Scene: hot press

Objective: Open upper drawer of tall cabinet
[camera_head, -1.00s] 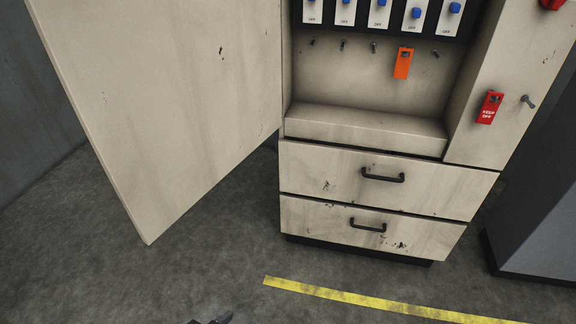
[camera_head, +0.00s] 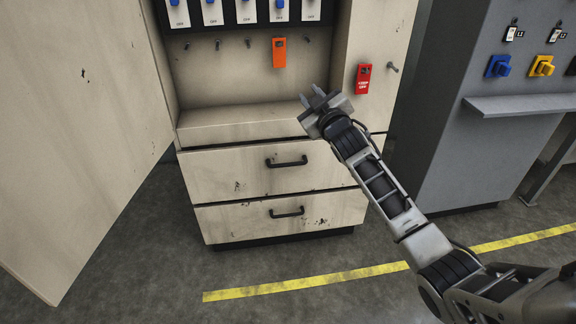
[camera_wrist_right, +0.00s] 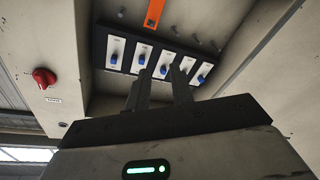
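The tall beige cabinet (camera_head: 381,40) has two drawers at its bottom. The upper drawer (camera_head: 225,176) is closed, with a black bar handle (camera_head: 287,162) at its middle. The lower drawer (camera_head: 245,223) with its own black handle (camera_head: 287,212) is also closed. My right gripper (camera_head: 314,95) is raised in front of the cabinet's open recess, above and right of the upper handle and apart from it. In the right wrist view its two fingers (camera_wrist_right: 159,80) stand apart with nothing between them. My left gripper is out of view.
The open cabinet door (camera_head: 85,130) swings out at the left. An orange tag (camera_head: 279,53) hangs in the recess below a row of switches, and a red tag (camera_head: 363,79) hangs at the right. A grey cabinet (camera_head: 455,140) stands right. The floor in front is clear, crossed by yellow tape (camera_head: 300,284).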

